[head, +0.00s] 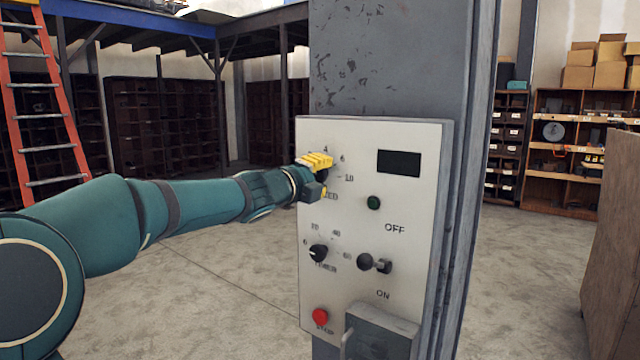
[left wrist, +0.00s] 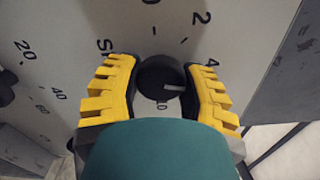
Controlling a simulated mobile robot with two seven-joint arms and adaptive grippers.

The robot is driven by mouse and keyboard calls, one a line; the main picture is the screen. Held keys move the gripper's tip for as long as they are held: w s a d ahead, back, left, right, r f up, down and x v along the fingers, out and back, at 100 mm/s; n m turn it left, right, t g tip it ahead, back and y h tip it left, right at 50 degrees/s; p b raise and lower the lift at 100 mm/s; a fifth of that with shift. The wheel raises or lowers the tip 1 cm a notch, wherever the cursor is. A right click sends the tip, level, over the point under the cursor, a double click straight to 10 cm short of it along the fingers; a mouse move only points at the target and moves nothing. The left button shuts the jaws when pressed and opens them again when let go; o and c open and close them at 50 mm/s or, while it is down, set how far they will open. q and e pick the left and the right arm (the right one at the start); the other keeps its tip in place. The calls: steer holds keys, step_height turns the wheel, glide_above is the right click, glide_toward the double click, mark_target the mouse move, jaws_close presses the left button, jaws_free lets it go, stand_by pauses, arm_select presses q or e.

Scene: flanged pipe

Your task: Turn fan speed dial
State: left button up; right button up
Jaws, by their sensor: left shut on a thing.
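The fan speed dial (left wrist: 158,76) is a round black knob with a white pointer line, on the white control panel (head: 410,220). In the left wrist view it sits between the two yellow fingers of my left gripper (left wrist: 163,90), which are shut on its sides. The white line points right and slightly down in that view, below the printed 4. Part of the scale and the word starting "SP" are covered by the fingers. In the head view my left gripper (head: 316,174) is at the panel's upper left and mostly hides the dial. My right gripper is not in view.
Below on the panel are a second black dial (head: 318,252), an on/off switch (head: 374,263), a red button (head: 320,316) and a metal box (head: 382,330). A green lamp (head: 374,202) and dark display (head: 399,163) sit right of the gripper. The grey column (head: 400,60) backs the panel.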

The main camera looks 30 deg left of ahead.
arm_select(q)
steer(key=m+b, duration=0.2)
steer(key=m, duration=0.3)
steer(key=shift+a+f+m, duration=0.1)
steer(key=shift+f+m, duration=0.05)
steer(key=shift+m, duration=0.55)
steer(key=o, duration=1.2)
steer(key=s, duration=0.8)
steer(key=s+a, duration=0.1)
steer(key=s, duration=0.3)
